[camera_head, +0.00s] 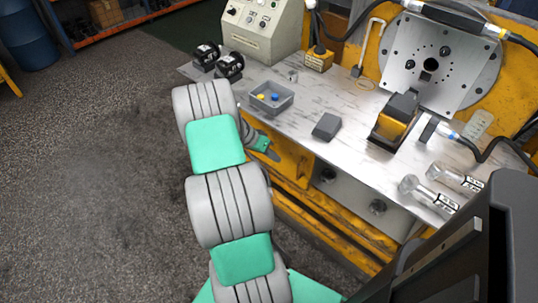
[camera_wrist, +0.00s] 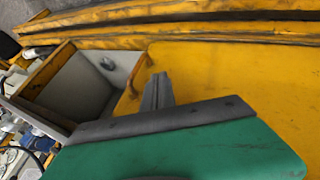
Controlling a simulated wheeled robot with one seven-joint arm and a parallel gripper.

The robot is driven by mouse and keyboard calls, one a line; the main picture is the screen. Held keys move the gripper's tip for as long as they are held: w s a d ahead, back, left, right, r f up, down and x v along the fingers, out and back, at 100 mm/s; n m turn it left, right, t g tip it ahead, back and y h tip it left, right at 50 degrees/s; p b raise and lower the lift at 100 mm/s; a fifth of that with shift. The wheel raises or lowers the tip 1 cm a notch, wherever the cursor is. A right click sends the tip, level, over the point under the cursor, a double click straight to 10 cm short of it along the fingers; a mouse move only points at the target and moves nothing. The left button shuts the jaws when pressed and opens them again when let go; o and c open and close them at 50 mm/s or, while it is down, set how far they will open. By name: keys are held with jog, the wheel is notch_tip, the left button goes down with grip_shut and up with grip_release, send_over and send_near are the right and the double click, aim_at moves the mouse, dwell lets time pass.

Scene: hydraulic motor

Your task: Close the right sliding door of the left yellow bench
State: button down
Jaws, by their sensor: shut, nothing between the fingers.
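The yellow bench with a worn white top (camera_head: 345,150) stands right of my arm in the head view. A yellow door panel (camera_head: 290,158) shows on its front, beside a grey open compartment (camera_head: 350,192) with round fittings. In the wrist view, the yellow panel (camera_wrist: 225,75) fills the right, with a curved edge or cutout near the open compartment (camera_wrist: 85,85) at left. My gripper (camera_wrist: 157,88) is shut and empty, in front of the panel close to that cutout; contact cannot be told. In the head view my gripper (camera_head: 273,155) is at the bench front, partly hidden by my arm.
On the bench top are a grey bin (camera_head: 272,98), a dark grey block (camera_head: 326,126), a yellow-black device (camera_head: 395,120) and clear cylinders (camera_head: 430,195). A control box (camera_head: 262,30) stands behind. The floor at left (camera_head: 80,170) is clear.

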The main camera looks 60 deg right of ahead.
jog(key=s+d+f, duration=0.1)
jog(key=s+f, duration=0.2)
jog(key=s, duration=0.2)
jog(key=shift+s, duration=0.4)
